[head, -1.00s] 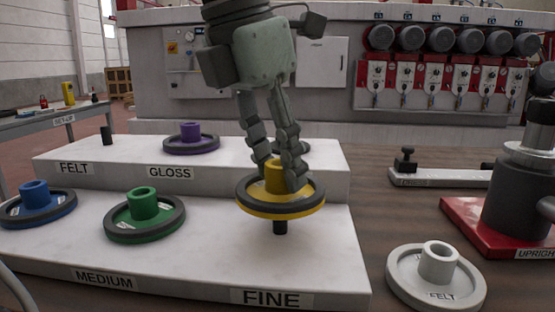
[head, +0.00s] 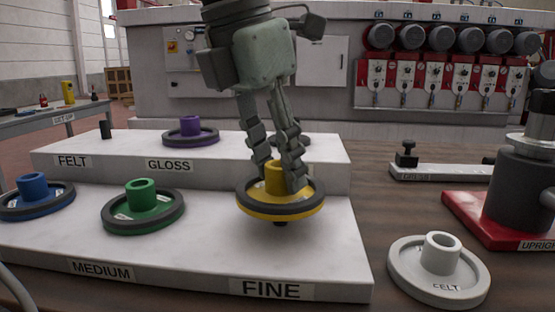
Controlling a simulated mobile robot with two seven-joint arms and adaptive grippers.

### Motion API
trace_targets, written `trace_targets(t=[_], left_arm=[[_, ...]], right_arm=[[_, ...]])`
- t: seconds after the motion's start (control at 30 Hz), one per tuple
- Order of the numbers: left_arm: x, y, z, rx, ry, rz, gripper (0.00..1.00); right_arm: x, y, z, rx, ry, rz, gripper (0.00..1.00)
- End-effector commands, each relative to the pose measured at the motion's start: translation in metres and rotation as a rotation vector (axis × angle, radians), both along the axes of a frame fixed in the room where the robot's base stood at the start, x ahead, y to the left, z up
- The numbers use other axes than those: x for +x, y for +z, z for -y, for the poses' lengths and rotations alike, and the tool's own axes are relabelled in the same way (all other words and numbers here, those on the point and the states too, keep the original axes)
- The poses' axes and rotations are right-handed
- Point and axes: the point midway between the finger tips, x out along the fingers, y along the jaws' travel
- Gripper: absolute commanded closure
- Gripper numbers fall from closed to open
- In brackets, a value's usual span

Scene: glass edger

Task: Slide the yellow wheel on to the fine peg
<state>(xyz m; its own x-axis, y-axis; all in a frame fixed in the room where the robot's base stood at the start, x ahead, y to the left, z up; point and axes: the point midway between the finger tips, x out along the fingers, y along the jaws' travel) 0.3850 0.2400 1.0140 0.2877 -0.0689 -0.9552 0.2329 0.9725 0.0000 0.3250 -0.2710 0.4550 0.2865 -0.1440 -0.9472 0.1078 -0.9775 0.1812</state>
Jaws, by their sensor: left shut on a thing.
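The yellow wheel (head: 281,210) has a dark rim and a raised yellow hub. My left gripper (head: 279,182) is shut on the hub and holds the wheel about level above the front step, behind the FINE label (head: 271,289). A short dark stub of the fine peg (head: 280,223) shows just under the wheel. The rest of the peg is hidden by the wheel, so the wheel appears to be around it, above the step surface. My right gripper is not in view.
On the white stepped rack (head: 190,255), a green wheel (head: 143,210) and a blue wheel (head: 36,200) sit left; a purple wheel (head: 190,134) is behind at GLOSS. A white FELT wheel (head: 438,270) lies on the table, right, near a red-based upright (head: 490,222).

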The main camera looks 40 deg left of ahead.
Motion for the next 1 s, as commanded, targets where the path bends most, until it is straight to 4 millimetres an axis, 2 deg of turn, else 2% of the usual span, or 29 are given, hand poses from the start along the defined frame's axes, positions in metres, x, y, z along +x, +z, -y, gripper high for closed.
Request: trace_targets(t=[1.0], left_arm=[[0.000,-0.026,0.000,0.000,0.000,0.002,1.00]], right_arm=[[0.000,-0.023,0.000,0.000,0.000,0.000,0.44]])
